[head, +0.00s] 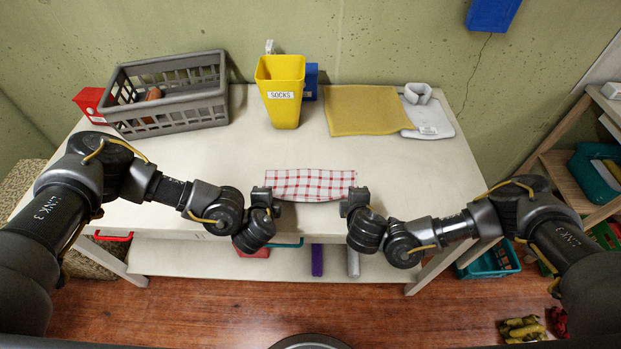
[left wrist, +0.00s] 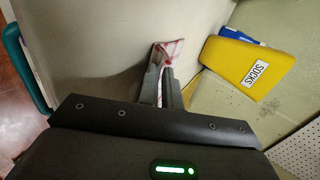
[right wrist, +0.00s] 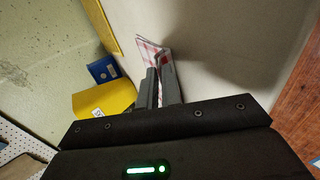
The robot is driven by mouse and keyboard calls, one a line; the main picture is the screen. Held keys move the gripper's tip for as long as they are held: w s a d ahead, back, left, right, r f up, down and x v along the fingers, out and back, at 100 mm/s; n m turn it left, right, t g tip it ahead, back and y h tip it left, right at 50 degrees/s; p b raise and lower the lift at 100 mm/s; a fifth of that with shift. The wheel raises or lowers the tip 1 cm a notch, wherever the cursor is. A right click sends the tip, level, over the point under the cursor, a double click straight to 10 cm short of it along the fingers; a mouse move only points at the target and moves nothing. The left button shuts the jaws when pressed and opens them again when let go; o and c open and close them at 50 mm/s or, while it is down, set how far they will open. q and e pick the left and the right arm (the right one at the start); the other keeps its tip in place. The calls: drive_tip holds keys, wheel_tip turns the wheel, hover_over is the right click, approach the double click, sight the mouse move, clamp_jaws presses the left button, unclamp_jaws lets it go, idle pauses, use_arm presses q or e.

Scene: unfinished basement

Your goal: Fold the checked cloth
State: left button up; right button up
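The red-and-white checked cloth (head: 310,183) is near the front middle of the white table, stretched between my two grippers. Its front edge appears raised, with a shadow below. My left gripper (head: 267,195) is at its left front corner, and the cloth (left wrist: 172,50) shows at the fingertips in the left wrist view. My right gripper (head: 353,197) is at its right front corner, and the cloth (right wrist: 152,52) shows at those fingertips in the right wrist view. Both pairs of fingers are close together and look shut on the cloth. The pinched corners are mostly hidden.
On the table (head: 205,158), a grey basket (head: 170,112) stands back left by a red container (head: 88,103). A yellow socks bin (head: 281,88) stands back middle, by a blue item. A yellow cloth (head: 365,108) and a folded grey garment (head: 430,117) lie back right.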

use_arm(q)
drive_tip(key=o, duration=0.7)
use_arm(e)
drive_tip(key=o, duration=0.7)
use_arm(q)
drive_tip(key=s+r, duration=0.2)
drive_tip(key=r, duration=0.1)
drive_tip(key=s+r, duration=0.2)
drive_tip(key=r, duration=0.1)
drive_tip(key=s+r, duration=0.2)
drive_tip(key=r, duration=0.1)
use_arm(e)
drive_tip(key=s+r, duration=0.2)
drive_tip(key=r, duration=0.1)
drive_tip(key=s+r, duration=0.2)
drive_tip(key=r, duration=0.1)
drive_tip(key=s+r, duration=0.2)
drive_tip(key=r, duration=0.1)
